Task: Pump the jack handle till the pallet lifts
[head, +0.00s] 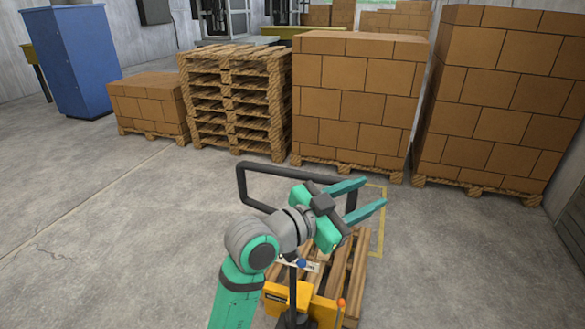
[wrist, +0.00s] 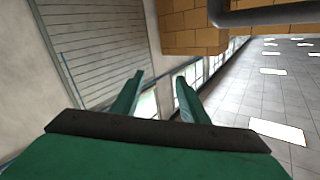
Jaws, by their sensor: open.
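The pallet jack's black loop handle (head: 243,186) stands up in the head view, with its shaft running down to the yellow jack body (head: 287,294). A wooden pallet (head: 357,270) lies beyond the jack body, low on the floor. My gripper (head: 374,193) is open and empty, its two teal fingers pointing right, in front of the handle's right part in the picture. I cannot tell whether it touches the handle. In the wrist view the open fingers (wrist: 160,85) have nothing between them. A dark bar (wrist: 270,14) crosses the upper right there. My arm hides part of the jack.
Stacked cartons on pallets (head: 355,95) and a stack of empty pallets (head: 235,100) stand behind. A blue cabinet (head: 72,60) is at the far left. A yellow floor line (head: 381,225) runs beside the pallet. The floor at left and right is clear.

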